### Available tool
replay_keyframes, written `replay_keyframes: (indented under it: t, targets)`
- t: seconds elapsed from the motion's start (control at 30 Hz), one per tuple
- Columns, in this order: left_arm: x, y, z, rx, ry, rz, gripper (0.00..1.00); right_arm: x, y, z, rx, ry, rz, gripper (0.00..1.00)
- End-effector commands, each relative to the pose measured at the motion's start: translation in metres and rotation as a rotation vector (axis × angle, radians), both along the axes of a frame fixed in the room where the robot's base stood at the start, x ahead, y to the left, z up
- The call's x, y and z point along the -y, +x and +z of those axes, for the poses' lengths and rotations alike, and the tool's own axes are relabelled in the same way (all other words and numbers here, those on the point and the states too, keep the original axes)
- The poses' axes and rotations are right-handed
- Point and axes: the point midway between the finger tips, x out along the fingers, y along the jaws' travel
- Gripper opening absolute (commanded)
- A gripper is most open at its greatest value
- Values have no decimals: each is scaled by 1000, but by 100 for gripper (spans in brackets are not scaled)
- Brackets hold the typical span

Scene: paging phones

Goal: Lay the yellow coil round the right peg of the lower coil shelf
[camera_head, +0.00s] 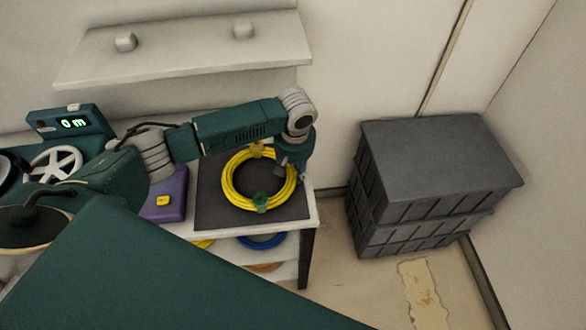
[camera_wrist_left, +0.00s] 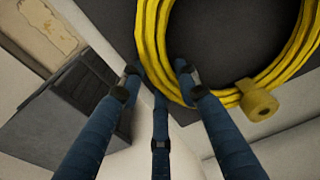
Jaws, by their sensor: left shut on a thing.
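The yellow coil (camera_head: 231,187) lies over a dark mat (camera_head: 212,212) on the table, with a green fitting at its near side and a yellow one at its far side. My left gripper (camera_head: 287,174) is at the coil's right edge. In the left wrist view the gripper (camera_wrist_left: 158,72) has its fingers on either side of the coil's strands (camera_wrist_left: 152,38), shut on them. Whether the coil touches the mat is unclear. A pale wall shelf (camera_head: 205,54) carries a left peg (camera_head: 125,42) and a right peg (camera_head: 243,30), both bare. My right gripper is out of view.
A purple case (camera_head: 168,200) and a green meter with a lit display (camera_head: 72,123) stand left of the mat. A blue coil (camera_head: 263,241) and others lie beneath the tabletop. Stacked dark crates (camera_head: 430,160) stand right, across a floor gap.

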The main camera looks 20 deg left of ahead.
Motion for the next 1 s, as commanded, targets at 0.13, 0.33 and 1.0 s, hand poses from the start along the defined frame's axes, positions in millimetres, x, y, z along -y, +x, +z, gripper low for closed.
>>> replay_keyframes:
  t: [0.13,0.33,1.0]
  targets:
    - [0,1,1,2,0,-1,0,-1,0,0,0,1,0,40]
    - [1,0,-2,0,-1,-1,0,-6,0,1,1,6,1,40]
    - [3,-2,33,4,-2,-3,51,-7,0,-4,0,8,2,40]
